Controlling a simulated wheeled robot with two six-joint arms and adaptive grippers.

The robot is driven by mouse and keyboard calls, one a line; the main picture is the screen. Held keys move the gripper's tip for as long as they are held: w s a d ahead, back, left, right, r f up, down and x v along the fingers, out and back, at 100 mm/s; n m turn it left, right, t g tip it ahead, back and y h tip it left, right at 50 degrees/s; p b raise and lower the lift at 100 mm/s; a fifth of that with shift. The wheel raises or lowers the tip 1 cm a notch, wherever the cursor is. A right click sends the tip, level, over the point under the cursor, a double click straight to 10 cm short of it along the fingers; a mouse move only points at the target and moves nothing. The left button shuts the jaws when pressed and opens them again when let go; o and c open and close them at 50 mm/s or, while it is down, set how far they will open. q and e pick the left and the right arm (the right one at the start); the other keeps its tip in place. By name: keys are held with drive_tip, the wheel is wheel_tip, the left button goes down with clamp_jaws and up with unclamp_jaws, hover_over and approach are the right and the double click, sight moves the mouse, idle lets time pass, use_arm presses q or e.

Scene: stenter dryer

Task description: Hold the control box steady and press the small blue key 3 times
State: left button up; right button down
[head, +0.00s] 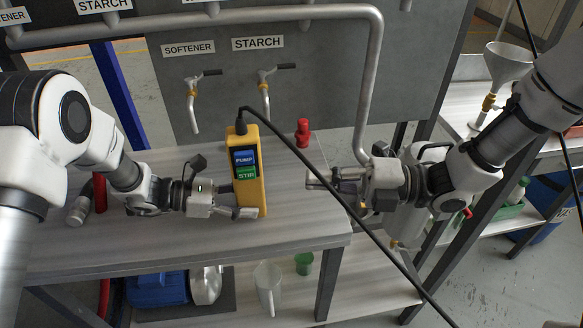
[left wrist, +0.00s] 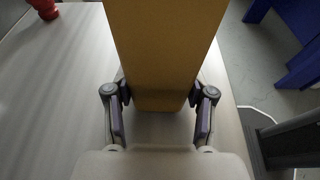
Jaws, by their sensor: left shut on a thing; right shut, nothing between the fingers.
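The yellow control box (head: 260,192) stands upright on the grey bench in the head view, with a black cable at its top. Its face has a blue key marked PUMP (head: 244,157) and a green key marked STIR (head: 246,173). My left gripper (head: 243,200) is shut on the lower part of the box. The left wrist view shows the fingers on either side of the box's plain yellow side (left wrist: 165,50). My right gripper (head: 312,178) is shut and empty, to the right of the box and apart from it.
A red object (head: 303,132) stands on the bench behind the right gripper. Two taps (head: 264,88) labelled SOFTENER and STARCH hang from the back panel. A black cable crosses in front of the right arm.

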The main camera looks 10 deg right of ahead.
sight(244, 158)
drive_tip(key=shift+s, duration=0.1)
drive_tip(key=shift+s+r, duration=0.2)
drive_tip(key=shift+s, duration=0.75)
drive_tip(key=shift+a, duration=0.1)
drive_tip(key=w+a, duration=0.6)
drive_tip(key=a, duration=0.3)
drive_tip(key=shift+w+a, duration=0.25)
drive_tip(key=shift+w, duration=0.15)
